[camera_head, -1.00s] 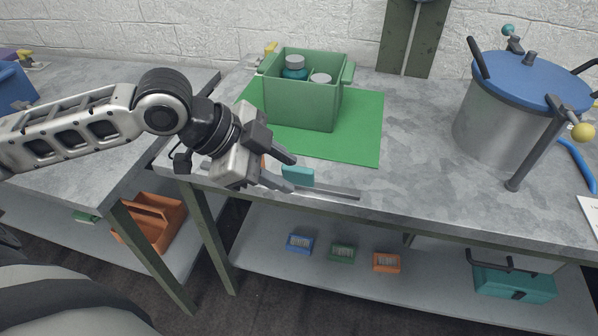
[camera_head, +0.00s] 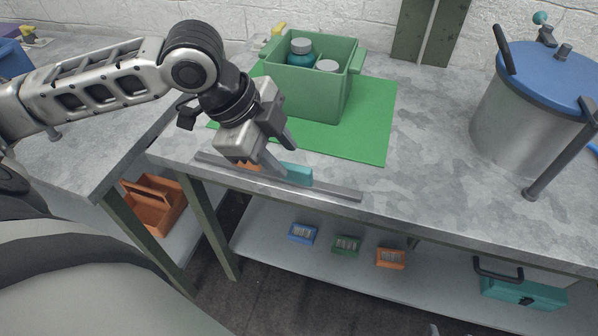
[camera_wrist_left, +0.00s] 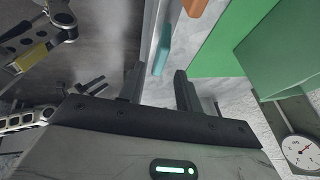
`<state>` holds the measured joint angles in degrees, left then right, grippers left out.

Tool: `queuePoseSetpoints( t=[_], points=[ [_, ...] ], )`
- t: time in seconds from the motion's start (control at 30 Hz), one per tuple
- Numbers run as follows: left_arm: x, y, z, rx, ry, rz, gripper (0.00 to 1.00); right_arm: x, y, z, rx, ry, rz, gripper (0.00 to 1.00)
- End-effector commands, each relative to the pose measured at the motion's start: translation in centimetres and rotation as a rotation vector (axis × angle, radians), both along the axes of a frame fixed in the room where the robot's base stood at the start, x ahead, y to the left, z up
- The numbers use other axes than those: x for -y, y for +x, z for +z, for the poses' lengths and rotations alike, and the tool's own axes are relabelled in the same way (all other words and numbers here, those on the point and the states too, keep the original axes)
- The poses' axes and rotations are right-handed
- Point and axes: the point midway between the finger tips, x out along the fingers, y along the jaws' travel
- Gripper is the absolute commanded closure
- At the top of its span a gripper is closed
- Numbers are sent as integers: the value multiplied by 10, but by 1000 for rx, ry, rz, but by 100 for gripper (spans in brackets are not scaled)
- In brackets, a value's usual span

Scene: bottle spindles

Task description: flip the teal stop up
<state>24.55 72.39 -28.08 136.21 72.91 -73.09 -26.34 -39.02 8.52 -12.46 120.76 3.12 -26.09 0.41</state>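The teal stop (camera_head: 298,173) is a small flat block lying low along the grey rail (camera_head: 335,191) at the bench's front edge. It also shows in the left wrist view (camera_wrist_left: 162,48), just beyond my fingertips. My left gripper (camera_head: 279,153) is above the rail at the teal stop's left end, fingers pointing down and right. In the left wrist view its two fingers (camera_wrist_left: 158,80) are apart with nothing between them. Whether a finger touches the stop I cannot tell. In the left wrist view, pale arm parts (camera_wrist_left: 25,120) show at the left; the right gripper's state is unclear.
An orange stop (camera_head: 247,165) sits on the rail, left of the teal one. A green bin (camera_head: 318,95) with bottles stands on a green mat (camera_head: 372,125) behind. A metal pot (camera_head: 520,125) with a blue lid stands right. The bench between is clear.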

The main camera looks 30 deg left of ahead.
Motion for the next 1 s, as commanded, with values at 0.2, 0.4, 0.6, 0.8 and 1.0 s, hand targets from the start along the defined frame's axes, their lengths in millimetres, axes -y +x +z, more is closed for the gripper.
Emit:
queuePoseSetpoints(
  t=[0.2,0.4,0.6,0.8,1.0],
  points=[
    [14,13,-40,-2,-2,-2,65,-2,4,2,17,14,-4,50],
    [20,21,-57,-1,0,0,65,-3,5,3,21,28,-11,50],
    [21,22,-61,1,2,0,65,-3,5,3,20,30,-12,50],
    [21,22,-61,0,2,0,77,-3,5,3,20,29,-11,50],
    [21,22,-61,0,2,0,100,-3,5,2,20,27,-11,50]
  ],
)
